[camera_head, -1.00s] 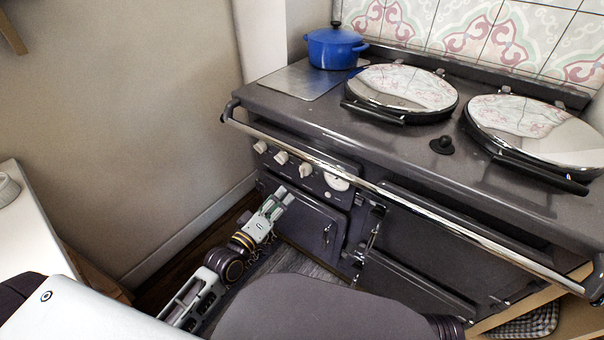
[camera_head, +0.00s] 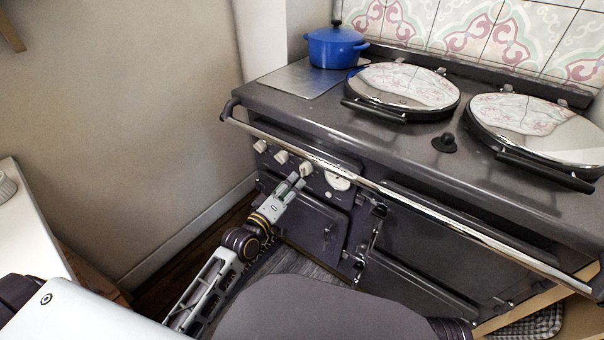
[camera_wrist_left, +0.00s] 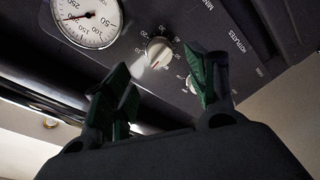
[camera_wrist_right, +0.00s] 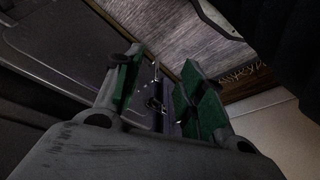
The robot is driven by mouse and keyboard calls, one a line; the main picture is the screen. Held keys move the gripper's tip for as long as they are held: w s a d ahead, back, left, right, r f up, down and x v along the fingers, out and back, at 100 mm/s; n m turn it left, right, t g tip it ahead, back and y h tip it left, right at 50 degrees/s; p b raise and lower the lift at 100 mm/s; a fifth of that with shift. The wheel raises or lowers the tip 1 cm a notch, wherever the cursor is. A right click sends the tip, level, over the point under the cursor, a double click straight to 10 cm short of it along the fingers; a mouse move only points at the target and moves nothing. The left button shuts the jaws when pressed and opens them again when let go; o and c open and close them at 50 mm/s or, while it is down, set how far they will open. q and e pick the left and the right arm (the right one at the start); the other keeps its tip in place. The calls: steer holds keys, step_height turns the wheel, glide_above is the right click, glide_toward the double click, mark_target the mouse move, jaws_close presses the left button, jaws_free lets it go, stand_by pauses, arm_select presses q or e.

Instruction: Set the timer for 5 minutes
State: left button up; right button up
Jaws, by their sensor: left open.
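The oven's timer knob (camera_head: 305,169) is the round pale knob beside the white gauge (camera_head: 337,181). In the left wrist view the timer knob (camera_wrist_left: 158,52) has dial marks around it and a partly readable label starting "MIN". My left gripper (camera_head: 296,181) is just in front of and slightly below the timer knob. In the left wrist view its green fingers (camera_wrist_left: 160,88) are apart, with the knob beyond the gap and nothing between them. My right gripper (camera_wrist_right: 162,90) shows only in its own wrist view; its fingers are apart and empty.
Two more knobs (camera_head: 281,157) sit left of the timer knob. A chrome rail (camera_head: 400,204) runs across the oven front above the panel. The oven door (camera_head: 305,218) is below. A blue pot (camera_head: 335,47) stands on the stove top.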

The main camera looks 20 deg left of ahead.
mark_target(302, 172)
arm_select(q)
steer(key=shift+b+x, duration=0.55)
steer(key=shift+x, duration=3)
steer(key=shift+w, duration=0.1)
arm_select(e)
step_height(302, 172, up, 2)
steer(key=shift+a+r, duration=0.15)
steer(key=shift+r, duration=0.1)
steer(key=shift+s, duration=0.1)
arm_select(q)
steer(key=c, duration=0.9)
steer(key=shift+c, duration=0.6)
arm_select(e)
steer(key=shift+w+r+t, duration=0.2)
steer(key=shift+w+t, duration=0.1)
steer(key=shift+w, duration=0.15)
